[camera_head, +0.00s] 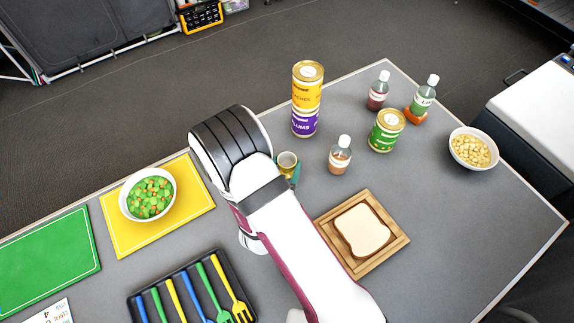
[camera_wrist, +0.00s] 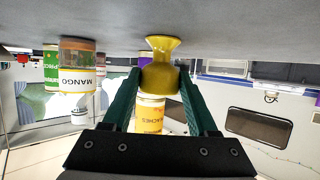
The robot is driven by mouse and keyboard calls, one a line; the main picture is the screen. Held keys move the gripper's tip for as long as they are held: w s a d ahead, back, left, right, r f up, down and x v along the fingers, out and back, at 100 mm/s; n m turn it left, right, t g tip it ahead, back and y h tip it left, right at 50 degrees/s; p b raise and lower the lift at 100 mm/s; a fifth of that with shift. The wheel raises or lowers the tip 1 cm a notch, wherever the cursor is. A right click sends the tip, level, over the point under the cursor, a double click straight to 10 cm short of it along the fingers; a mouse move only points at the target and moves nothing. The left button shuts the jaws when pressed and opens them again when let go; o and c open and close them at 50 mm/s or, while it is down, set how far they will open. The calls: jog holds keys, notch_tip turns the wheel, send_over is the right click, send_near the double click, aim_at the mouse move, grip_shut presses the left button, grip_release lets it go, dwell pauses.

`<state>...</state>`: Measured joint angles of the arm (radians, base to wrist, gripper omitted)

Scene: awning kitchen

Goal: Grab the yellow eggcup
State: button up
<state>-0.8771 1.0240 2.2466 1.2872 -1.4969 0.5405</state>
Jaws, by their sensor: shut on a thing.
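The yellow eggcup (camera_wrist: 162,55) is between the two green fingers of my gripper (camera_wrist: 161,82) in the wrist view, which shows the scene upside down. The fingers are shut on its sides. Its end nearest the table appears at or very near the grey surface; I cannot tell whether it touches. In the head view, the eggcup (camera_head: 287,160) shows just right of my wrist, with a green finger beside it. The rest of my gripper is hidden there by my arm.
Stacked yellow and purple cans (camera_head: 306,98) stand behind the eggcup. A small bottle (camera_head: 340,157) stands close on its right, and a green can (camera_head: 386,131) is farther right. A bread slice (camera_head: 362,231) on a wooden board lies in front. A yellow mat (camera_head: 135,238) is left.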

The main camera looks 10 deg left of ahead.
jog(key=c, duration=0.5)
